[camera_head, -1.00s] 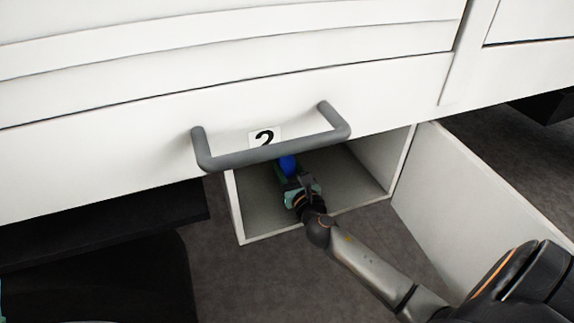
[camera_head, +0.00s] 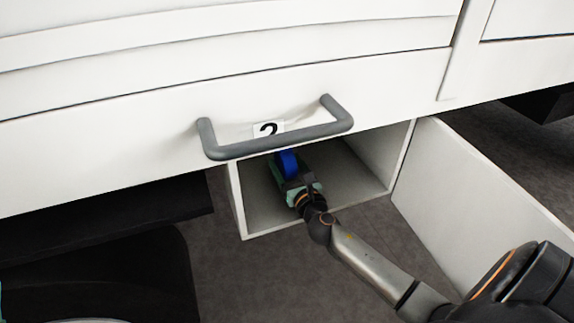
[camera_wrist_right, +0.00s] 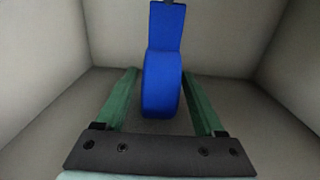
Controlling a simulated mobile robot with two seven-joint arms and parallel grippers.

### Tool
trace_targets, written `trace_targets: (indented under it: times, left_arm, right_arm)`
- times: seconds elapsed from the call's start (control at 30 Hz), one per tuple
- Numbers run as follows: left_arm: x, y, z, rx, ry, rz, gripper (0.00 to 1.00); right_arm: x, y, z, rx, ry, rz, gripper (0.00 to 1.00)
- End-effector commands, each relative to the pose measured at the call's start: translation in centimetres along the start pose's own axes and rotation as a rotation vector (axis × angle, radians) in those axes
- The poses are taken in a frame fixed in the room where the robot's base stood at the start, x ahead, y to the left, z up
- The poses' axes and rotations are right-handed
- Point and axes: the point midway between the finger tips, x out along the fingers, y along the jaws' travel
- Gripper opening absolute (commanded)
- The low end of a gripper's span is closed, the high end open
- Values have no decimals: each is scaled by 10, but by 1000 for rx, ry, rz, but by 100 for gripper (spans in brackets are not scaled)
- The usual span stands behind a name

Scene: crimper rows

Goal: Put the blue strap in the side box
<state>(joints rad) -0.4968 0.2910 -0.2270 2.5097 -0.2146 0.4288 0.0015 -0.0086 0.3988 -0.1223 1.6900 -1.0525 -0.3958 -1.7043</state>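The blue strap (camera_head: 287,163) is inside the open side box (camera_head: 241,205), under the handle. It also shows in the right wrist view (camera_wrist_right: 162,85) as a rounded loop with a flat upper part. My right gripper (camera_head: 286,168) reaches into the box from the front. In the right wrist view its two green fingers (camera_wrist_right: 161,78) stand apart on either side of the strap, with a gap on both sides. I cannot tell whether the strap rests on the box floor. Only a teal sliver, probably my left gripper (camera_head: 2,302), shows at the left edge.
A grey handle (camera_head: 277,142) with a "2" label (camera_head: 268,129) hangs close above the box opening. The box's white door (camera_head: 475,190) stands open at the right. A black wheel (camera_head: 110,270) is at the lower left. The box floor beside the strap looks clear.

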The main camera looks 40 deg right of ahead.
Motion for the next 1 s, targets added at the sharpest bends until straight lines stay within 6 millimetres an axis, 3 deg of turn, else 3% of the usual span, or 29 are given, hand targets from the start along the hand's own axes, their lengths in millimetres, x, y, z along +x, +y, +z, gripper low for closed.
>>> trace_targets:
  times: [0.47, 1.0]
  left_arm:
    - [2, -1, -1, 3, 0, 1, 0]
    - [6, -4, -6, 19, 3, 2, 0]
  right_arm:
    - [-10, 0, -2, 0, 6, 0, 80]
    - [-104, 0, -1, 0, 4, -1, 80]
